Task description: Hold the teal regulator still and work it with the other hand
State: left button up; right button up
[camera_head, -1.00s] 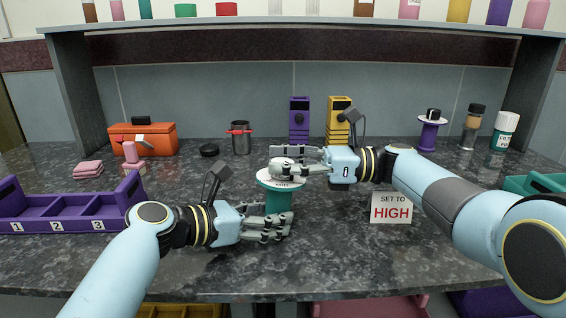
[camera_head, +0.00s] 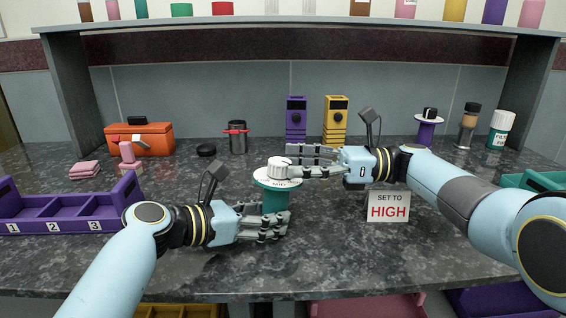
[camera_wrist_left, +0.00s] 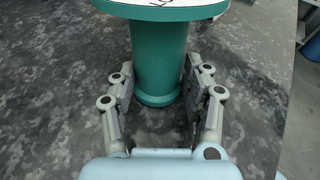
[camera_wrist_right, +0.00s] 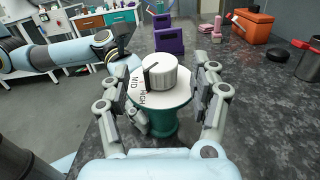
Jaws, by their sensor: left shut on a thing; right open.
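The teal regulator (camera_head: 276,192) stands upright on the counter, a teal column with a white dial plate and a white knob (camera_head: 279,167) on top. In the right wrist view the knob (camera_wrist_right: 160,72) has a dark pointer line, and the plate (camera_wrist_right: 168,101) reads MID and HIGH. My left gripper (camera_head: 268,222) is shut on the regulator's column, which also shows in the left wrist view (camera_wrist_left: 157,60). A sign (camera_head: 388,206) reads SET TO HIGH.
A purple tray (camera_head: 60,213) with numbered compartments is at the left. An orange toolbox (camera_head: 150,140), a metal pot (camera_head: 238,138), purple (camera_head: 296,122) and yellow (camera_head: 336,122) holders and a purple dial stand (camera_head: 426,132) are behind. The front counter is clear.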

jog(key=d, duration=0.8)
jog(key=shift+d+f, duration=0.2)
jog(key=shift+d, duration=0.15)
pick_arm(q)
jog(key=o, duration=0.9)
jog(key=shift+o, duration=0.2)
